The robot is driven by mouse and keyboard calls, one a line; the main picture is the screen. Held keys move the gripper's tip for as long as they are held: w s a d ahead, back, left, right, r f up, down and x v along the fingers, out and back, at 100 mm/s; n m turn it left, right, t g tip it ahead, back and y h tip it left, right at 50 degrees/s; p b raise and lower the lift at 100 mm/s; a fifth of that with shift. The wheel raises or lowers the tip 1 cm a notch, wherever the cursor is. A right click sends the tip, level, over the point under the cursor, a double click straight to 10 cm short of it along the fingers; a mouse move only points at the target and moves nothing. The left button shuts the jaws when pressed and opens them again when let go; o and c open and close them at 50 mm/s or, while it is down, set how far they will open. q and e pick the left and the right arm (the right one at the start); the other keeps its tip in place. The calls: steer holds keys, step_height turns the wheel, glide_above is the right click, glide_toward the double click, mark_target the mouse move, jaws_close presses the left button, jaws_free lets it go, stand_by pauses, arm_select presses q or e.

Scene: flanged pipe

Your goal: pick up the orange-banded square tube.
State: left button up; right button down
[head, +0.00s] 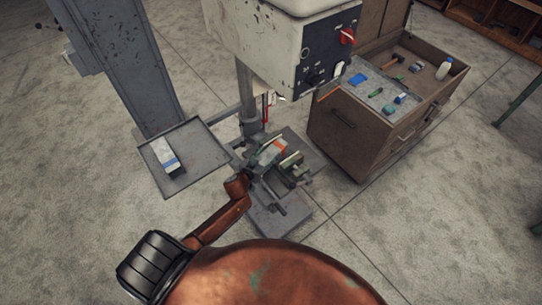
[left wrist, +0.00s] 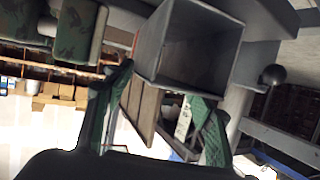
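The orange-banded square tube (head: 268,152) is pale grey with an orange band near its far end. In the head view it lies by the vise (head: 290,174) under the drill press, partly hidden. In the left wrist view a hollow grey square tube end (left wrist: 190,45) shows close up, with a thin red-orange line at its left edge. My left gripper (head: 262,163) is at the near side of the tube. In the left wrist view its green-padded fingers (left wrist: 165,112) are spread apart below the tube end. I cannot tell whether they touch it. My right gripper is out of view.
A grey tray (head: 207,150) left of the vise holds a blue-banded tube (head: 166,155). The drill press head (head: 285,45) hangs above the vise. A wooden cabinet (head: 350,135) with small tools stands to the right.

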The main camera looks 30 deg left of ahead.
arm_select(q)
steer(key=c, duration=1.1)
steer(key=shift+r, duration=0.1)
jaws_close()
steer(key=shift+a, duration=0.1)
